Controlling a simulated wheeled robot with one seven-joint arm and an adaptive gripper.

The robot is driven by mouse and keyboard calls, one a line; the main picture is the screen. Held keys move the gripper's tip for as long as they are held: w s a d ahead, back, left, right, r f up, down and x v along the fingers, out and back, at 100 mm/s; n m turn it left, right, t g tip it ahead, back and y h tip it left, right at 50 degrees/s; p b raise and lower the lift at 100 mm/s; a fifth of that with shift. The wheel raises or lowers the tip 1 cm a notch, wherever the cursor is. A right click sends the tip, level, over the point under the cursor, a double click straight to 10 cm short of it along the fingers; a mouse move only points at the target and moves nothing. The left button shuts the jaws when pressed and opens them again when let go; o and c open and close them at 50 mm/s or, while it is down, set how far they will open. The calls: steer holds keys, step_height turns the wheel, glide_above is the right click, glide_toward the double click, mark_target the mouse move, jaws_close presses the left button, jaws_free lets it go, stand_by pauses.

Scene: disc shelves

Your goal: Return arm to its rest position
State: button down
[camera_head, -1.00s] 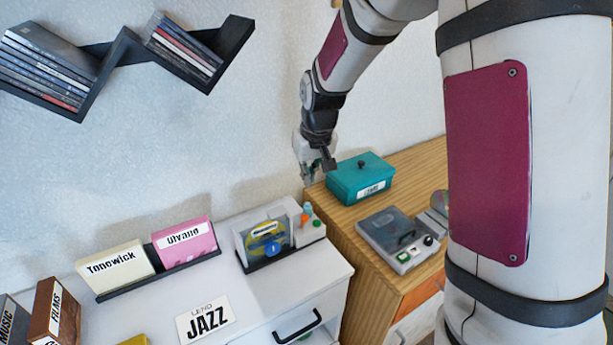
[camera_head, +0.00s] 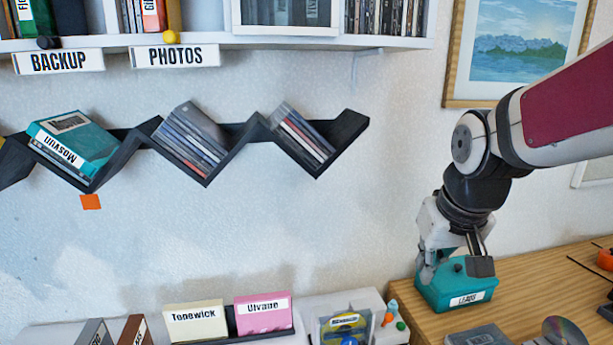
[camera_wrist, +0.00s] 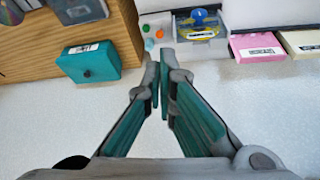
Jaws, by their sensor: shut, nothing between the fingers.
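My gripper (camera_head: 455,265) hangs from my arm at the right of the head view, pointing down. In the head view it overlaps the teal lidded box (camera_head: 455,295), which has a white label. In the wrist view my fingers (camera_wrist: 161,70) are shut with nothing between them. There the teal box (camera_wrist: 88,62) lies left of the fingertips, apart from them, on the wooden top.
The wooden desk (camera_head: 405,320) carries a disc (camera_head: 563,332). A black zigzag shelf (camera_head: 345,130) with disc cases hangs on the wall, below a white shelf (camera_head: 300,45). A framed picture (camera_head: 455,50) hangs near my arm. Pink (camera_head: 263,313) and cream (camera_head: 195,320) cases stand low.

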steer(key=s+r+t, duration=0.1)
steer(key=s+r, duration=0.2)
steer(key=s, duration=1.3)
steer(key=shift+s+a, duration=0.15)
steer(key=shift+a, duration=0.25)
